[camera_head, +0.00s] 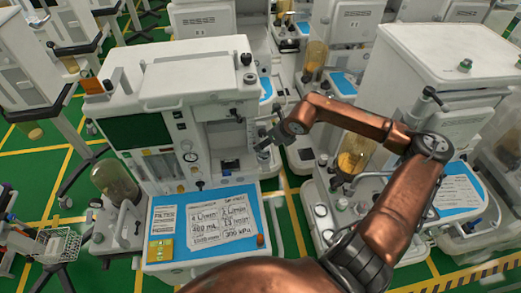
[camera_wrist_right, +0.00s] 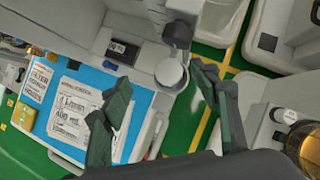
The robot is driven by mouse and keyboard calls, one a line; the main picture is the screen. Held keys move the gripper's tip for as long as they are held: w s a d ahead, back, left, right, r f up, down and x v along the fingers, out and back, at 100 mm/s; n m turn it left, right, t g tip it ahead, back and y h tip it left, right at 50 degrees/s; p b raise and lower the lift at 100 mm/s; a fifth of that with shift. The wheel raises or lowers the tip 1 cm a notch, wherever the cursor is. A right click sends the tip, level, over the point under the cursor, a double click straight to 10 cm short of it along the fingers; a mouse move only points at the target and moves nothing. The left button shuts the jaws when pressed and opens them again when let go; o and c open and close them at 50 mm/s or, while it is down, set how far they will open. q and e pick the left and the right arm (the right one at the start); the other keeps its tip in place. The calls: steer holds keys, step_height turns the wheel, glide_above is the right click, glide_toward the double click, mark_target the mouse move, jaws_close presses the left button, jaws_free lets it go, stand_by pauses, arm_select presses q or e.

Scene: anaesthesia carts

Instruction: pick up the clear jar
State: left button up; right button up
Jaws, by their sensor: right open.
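My right gripper (camera_head: 262,142) reaches in from the right to the right side of the white anaesthesia cart. In the wrist view its two dark green fingers (camera_wrist_right: 165,88) are spread apart and hold nothing. A pale grey, round-topped cylinder (camera_wrist_right: 170,73) under a dark knob lies ahead between the fingers, apart from them; I cannot tell if it is the clear jar. A clear-walled jar with a dull beige inside (camera_head: 115,182) stands at the cart's left side. A jar with amber contents (camera_head: 355,155) stands on the right cart and shows in the wrist view (camera_wrist_right: 306,143). My left gripper is out of view.
The cart's blue work surface (camera_head: 166,200) carries printed sheets and a yellow item (camera_head: 160,250). The neighbouring white cart (camera_head: 450,50) stands close on the right. A wire basket (camera_head: 58,243) is at lower left. Green floor with yellow lines shows in the gap between carts.

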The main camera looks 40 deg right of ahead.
mark_target(264, 152)
steer(key=shift+w+d+f+p, duration=0.1)
steer(key=shift+d+f+p, duration=0.1)
steer(key=shift+f, duration=0.4)
steer(key=shift+w+d+f+p, duration=0.1)
steer(key=shift+d+f+p, duration=0.05)
steer(key=shift+f, duration=0.45)
steer(key=x, duration=0.4)
steer(key=shift+d+p, duration=0.2)
steer(key=shift+p, duration=0.2)
steer(key=c, duration=1)
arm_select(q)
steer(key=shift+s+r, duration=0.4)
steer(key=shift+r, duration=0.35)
arm_select(e)
steer(key=c, duration=0.3)
